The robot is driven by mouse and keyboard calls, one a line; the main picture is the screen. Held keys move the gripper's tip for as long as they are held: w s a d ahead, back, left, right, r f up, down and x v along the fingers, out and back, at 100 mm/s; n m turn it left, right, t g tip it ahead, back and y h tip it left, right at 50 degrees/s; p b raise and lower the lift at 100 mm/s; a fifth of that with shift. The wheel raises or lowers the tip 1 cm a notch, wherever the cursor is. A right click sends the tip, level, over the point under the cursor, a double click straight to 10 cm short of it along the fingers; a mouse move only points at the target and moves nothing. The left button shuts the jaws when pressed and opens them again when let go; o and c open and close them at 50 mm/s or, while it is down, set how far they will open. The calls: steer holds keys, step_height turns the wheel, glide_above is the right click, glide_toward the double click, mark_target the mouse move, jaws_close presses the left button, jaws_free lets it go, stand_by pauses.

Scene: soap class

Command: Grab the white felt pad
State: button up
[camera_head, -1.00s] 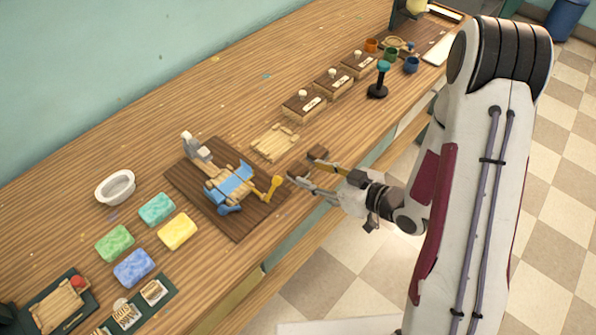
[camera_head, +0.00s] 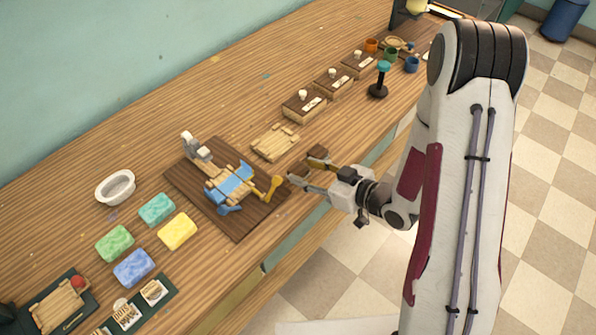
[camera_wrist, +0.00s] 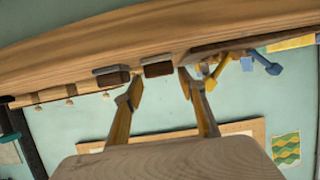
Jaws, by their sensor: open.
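My gripper (camera_head: 301,170) is open and empty at the table's front edge, right of the dark board. Its two fingers (camera_wrist: 158,84) reach towards two small dark brown blocks in the wrist view, a left one (camera_wrist: 117,80) and a right one (camera_wrist: 158,69). Each block has a thin grey layer along its table side. One brown block (camera_head: 318,151) shows beside the far finger in the head view. I cannot pick out the white felt pad for sure; the grey layers are too small to tell.
A dark board (camera_head: 238,222) with a blue and wooden device lies left of the gripper. A wooden slatted tray (camera_head: 275,142) is behind. Coloured sponges, such as a yellow one (camera_head: 177,231), and a white bowl (camera_head: 115,187) are further left. A stamp (camera_head: 379,80) stands at the right.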

mark_target(297, 168)
steer(key=shift+a, duration=0.1)
steer(key=shift+x, duration=2.55)
steer(key=c, duration=0.9)
